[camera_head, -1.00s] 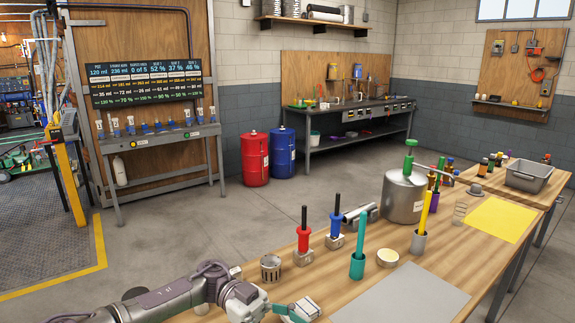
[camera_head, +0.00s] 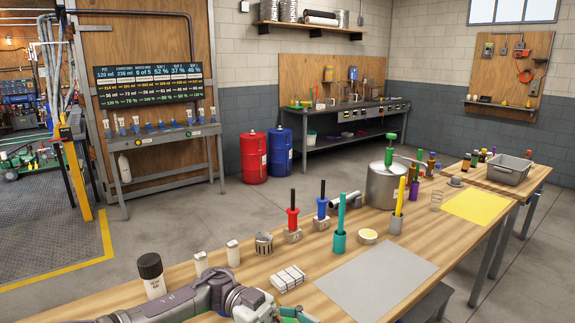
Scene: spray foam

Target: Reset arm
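My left arm comes in from the lower left over the near side of the wooden workbench (camera_head: 180,308). My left gripper (camera_head: 294,314) sits at the bottom edge of the view, with its green fingers partly cut off. Whether they are open or shut does not show. A bundle of small white blocks (camera_head: 289,279) lies on the bench just beyond the gripper, apart from it in the picture. A grey mat (camera_head: 376,278) lies to the right of the gripper. My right gripper is not in view.
A black-capped white jar (camera_head: 151,276), a perforated metal cup (camera_head: 264,243), a red-handled tool (camera_head: 293,221) and a teal holder (camera_head: 339,238) stand along the bench. A metal tank (camera_head: 386,186) stands farther back. A yellow mat (camera_head: 477,206) lies at the right.

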